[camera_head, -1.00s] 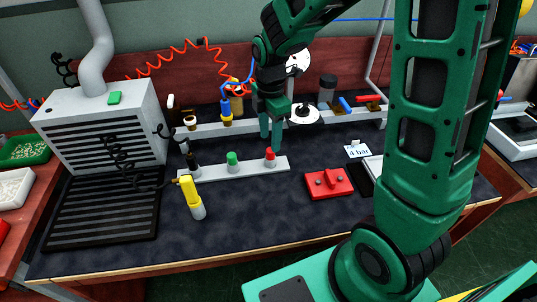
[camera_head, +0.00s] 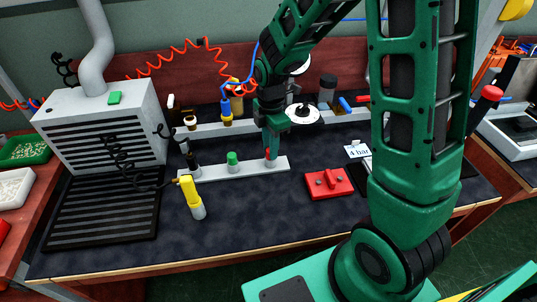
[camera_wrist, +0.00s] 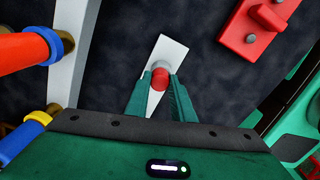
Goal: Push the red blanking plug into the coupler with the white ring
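The red blanking plug (camera_head: 267,154) stands at the right end of a pale strip (camera_head: 215,171). My gripper (camera_head: 271,152) points down over it, with one finger on each side. In the wrist view the red plug (camera_wrist: 160,77) sits between the two fingertips of my gripper (camera_wrist: 161,80). The fingers look apart; firm contact with the plug is not clear. A coupler with a whitish ring (camera_head: 190,122) is on the rail behind the strip, at the left. The wrist view does not clearly show it.
A green plug (camera_head: 232,158) stands mid-strip, with a dark one at its left end. A red block (camera_head: 328,183) lies to the right. The dark front mat is mostly clear.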

